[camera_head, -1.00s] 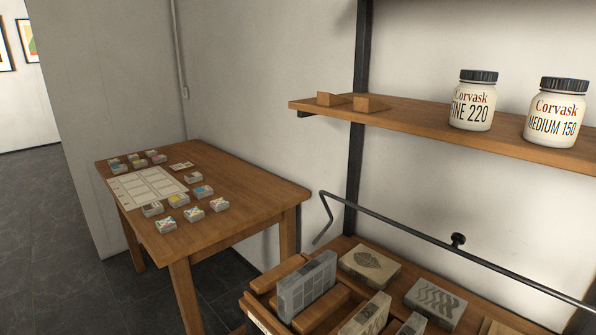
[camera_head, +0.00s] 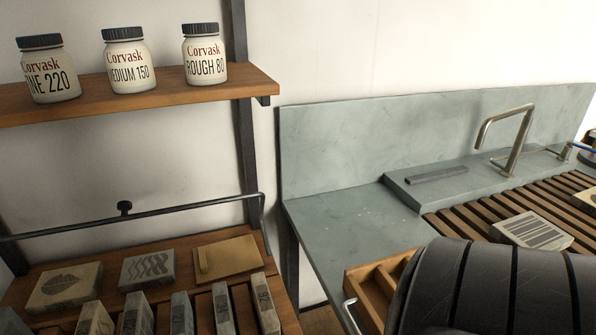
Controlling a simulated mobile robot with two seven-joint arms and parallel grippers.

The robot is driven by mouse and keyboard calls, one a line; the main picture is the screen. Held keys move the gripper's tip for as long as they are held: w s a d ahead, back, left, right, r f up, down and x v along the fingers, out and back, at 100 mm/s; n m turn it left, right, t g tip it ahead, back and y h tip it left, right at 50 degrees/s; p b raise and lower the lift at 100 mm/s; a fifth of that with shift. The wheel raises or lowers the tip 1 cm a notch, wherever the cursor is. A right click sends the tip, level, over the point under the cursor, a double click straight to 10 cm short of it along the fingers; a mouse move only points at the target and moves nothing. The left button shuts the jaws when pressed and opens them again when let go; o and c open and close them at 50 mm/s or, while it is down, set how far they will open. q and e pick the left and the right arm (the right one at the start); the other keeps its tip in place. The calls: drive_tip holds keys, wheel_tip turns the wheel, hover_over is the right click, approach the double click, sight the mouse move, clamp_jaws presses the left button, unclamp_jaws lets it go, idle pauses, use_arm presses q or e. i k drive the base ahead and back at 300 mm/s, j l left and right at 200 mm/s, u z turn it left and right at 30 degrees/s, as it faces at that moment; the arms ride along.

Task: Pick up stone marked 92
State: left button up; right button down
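Several grey stones stand on edge in a wooden rack at the lower left, among them an upright stone (camera_head: 222,308) and another upright stone (camera_head: 265,303) at the rack's right end. Marks show on some of their narrow faces, but they are too small to read surely, so I cannot tell which is 92. Behind them lie a flat stone with a leaf picture (camera_head: 65,286) and a flat stone with a wavy pattern (camera_head: 147,269). The front of the rack is cut off by the picture's bottom edge. Neither of my grippers is in view.
A wooden shelf (camera_head: 140,101) with several Corvask jars hangs above a dark rail (camera_head: 160,211). A tan board (camera_head: 228,258) lies behind the rack. At right are a grey-green sink counter (camera_head: 345,232), a tap (camera_head: 515,140) and a striped stone (camera_head: 532,231) on slats. A large dark rounded shape hides the lower right.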

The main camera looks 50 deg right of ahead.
sight(268, 319)
drive_tip(key=z, duration=1.45)
drive_tip(key=j+z, duration=0.35)
drive_tip(key=k+j+z, duration=0.1)
drive_tip(key=j+z, duration=0.3)
drive_tip(key=k+j+z, duration=0.15)
drive_tip(key=j+z, duration=0.2)
drive_tip(key=k+j+z, duration=0.15)
drive_tip(key=j+z, duration=0.2)
